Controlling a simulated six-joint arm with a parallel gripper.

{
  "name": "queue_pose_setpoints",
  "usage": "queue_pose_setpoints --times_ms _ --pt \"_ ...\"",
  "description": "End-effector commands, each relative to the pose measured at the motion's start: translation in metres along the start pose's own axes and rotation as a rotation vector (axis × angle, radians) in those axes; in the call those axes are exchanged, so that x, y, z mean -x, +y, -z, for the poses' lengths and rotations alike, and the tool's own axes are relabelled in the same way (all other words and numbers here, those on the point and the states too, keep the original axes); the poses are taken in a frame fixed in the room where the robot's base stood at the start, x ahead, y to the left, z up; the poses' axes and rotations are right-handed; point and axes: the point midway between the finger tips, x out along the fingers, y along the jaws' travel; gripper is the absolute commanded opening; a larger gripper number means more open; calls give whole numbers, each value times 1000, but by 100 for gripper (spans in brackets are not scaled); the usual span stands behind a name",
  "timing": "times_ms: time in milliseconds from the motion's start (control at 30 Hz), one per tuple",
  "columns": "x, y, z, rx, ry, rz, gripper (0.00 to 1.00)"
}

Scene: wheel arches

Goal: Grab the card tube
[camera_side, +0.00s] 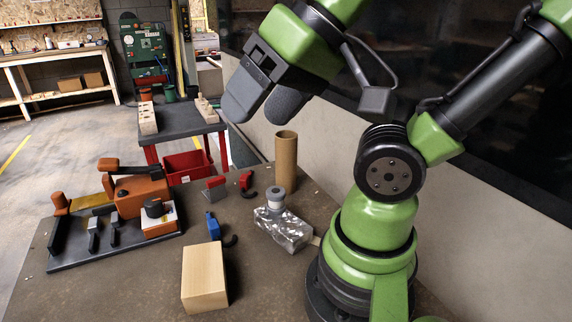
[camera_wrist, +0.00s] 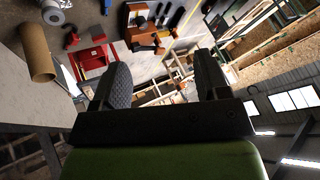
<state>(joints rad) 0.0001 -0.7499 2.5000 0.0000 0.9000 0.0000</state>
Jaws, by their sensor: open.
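The card tube (camera_side: 286,160) is a brown cylinder standing upright on the worktable, towards its back edge near the wall. It also shows in the wrist view (camera_wrist: 37,60), at the upper left, with its open end visible. My gripper (camera_side: 258,108) is above and to the left of the tube in the side view, apart from it. In the wrist view its two dark fingers (camera_wrist: 162,75) are spread with nothing between them. The tube lies outside the fingers, to the left.
A foil-wrapped package (camera_side: 283,229) with a grey roll (camera_side: 276,197) sits in front of the tube. Red clamps (camera_side: 215,188), a blue-handled clamp (camera_side: 214,226), a wooden block (camera_side: 205,278) and an orange tool on a dark tray (camera_side: 150,247) occupy the table. A wall runs behind.

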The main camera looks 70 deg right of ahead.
Motion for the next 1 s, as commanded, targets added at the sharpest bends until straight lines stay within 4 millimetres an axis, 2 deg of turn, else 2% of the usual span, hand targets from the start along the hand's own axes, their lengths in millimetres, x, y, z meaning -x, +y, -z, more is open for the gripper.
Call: queue_pose_setpoints --times_ms 33,67,100,133,433,567,633,767,867,1000 --pt "0 0 0 0 0 0 68" --pt "0 0 0 0 0 0 73" --pt "0 0 0 0 0 0 82" --pt "0 0 0 0 0 0 85" --pt "0 1 3 -5 -2 -9 85" --pt "-5 8 23 -45 -24 -73 85" --pt "-11 18 43 -82 -46 -133 85" --pt "-25 53 84 -174 -105 -255 85" --pt "-38 91 109 -250 -160 -338 85" --pt "-54 158 131 -365 -245 -431 85"
